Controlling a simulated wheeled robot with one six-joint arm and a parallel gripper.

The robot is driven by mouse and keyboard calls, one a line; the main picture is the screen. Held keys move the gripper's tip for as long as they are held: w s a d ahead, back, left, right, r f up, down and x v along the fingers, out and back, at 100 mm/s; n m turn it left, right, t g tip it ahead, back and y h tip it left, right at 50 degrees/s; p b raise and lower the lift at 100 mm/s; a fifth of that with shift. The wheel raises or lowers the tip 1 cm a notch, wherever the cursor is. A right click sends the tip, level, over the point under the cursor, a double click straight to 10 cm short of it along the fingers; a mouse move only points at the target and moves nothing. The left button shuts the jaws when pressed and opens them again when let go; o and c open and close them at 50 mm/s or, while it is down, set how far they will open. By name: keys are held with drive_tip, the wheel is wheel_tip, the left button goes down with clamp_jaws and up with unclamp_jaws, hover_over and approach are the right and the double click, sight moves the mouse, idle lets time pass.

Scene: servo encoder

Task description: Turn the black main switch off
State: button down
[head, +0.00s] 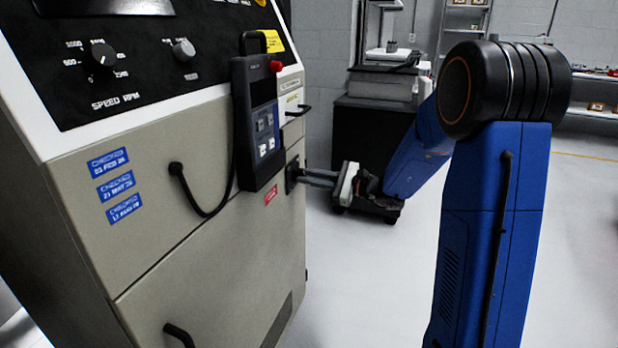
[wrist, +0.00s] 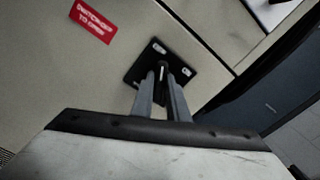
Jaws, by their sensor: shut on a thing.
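My gripper (head: 303,177) reaches the switch from the right. In the wrist view my gripper's two grey fingers (wrist: 163,80) are closed on the handle. The fingers hide part of the plate and most of the handle, so its exact angle is hard to read.
A red label (wrist: 92,22) is beside the switch. A pendant (head: 256,122) with a cable hangs on the cabinet (head: 200,240), just left of my gripper. A black handle (head: 298,110) juts out above the switch. The floor (head: 350,280) right of the cabinet is clear.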

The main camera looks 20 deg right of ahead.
drive_tip(key=shift+f+n, duration=0.1)
drive_tip(key=shift+n, duration=1.5)
drive_tip(key=c, duration=1.7)
unclamp_jaws()
drive_tip(key=v, duration=1.7)
drive_tip(key=shift+s+d, duration=0.1)
drive_tip(key=shift+s, duration=0.05)
